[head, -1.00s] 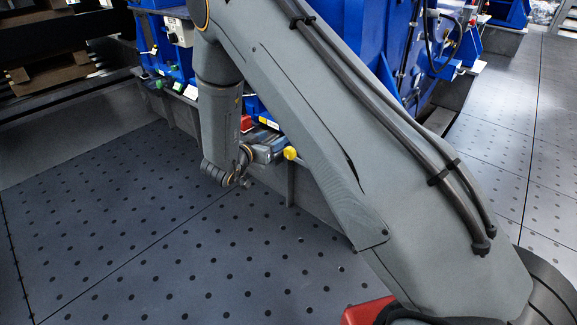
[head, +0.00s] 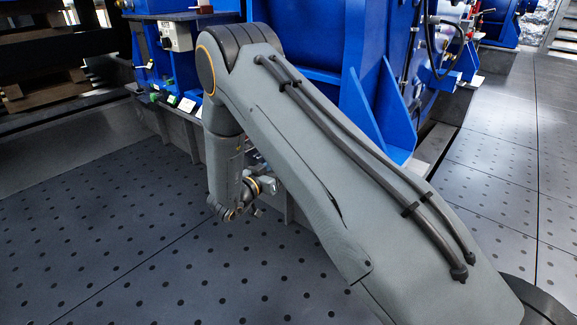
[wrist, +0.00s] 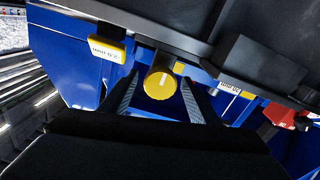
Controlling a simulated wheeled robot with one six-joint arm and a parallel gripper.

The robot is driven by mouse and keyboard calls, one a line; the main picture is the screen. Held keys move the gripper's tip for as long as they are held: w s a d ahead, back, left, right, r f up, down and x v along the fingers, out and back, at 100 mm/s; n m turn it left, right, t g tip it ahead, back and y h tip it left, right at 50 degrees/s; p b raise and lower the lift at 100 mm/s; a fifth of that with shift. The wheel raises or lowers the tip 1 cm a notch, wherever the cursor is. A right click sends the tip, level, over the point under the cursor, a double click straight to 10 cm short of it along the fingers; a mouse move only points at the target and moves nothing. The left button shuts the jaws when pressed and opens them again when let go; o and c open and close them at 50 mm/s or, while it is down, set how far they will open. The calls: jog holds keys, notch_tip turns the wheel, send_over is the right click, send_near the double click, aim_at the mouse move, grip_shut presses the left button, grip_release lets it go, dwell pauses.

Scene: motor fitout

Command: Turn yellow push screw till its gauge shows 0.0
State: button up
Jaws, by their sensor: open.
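The yellow push screw (wrist: 160,83) shows its round yellow head, with a pale mark on its face, in the middle of the wrist view. My gripper (wrist: 158,79) is open, with one dark finger on each side of the head. Whether either finger touches it, I cannot tell. A white readout with a yellow edge (wrist: 106,49) is up and left of the head. Its text is upside down and too small to read surely. In the head view the push screw is hidden behind my arm.
Another white readout (wrist: 229,87) and a red knob (wrist: 283,115) are to the right in the wrist view. A dark beam (wrist: 165,38) crosses above. Blue machinery (head: 300,35) stands behind my arm; the dotted floor (head: 100,225) in front is clear.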

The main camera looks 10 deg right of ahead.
jog(key=shift+w+d, duration=0.25)
jog(key=shift+d, duration=0.1)
jog(key=c, duration=1)
jog(key=shift+c, duration=0.2)
jog(key=shift+m+p, duration=0.3)
jog(key=shift+p, duration=0.05)
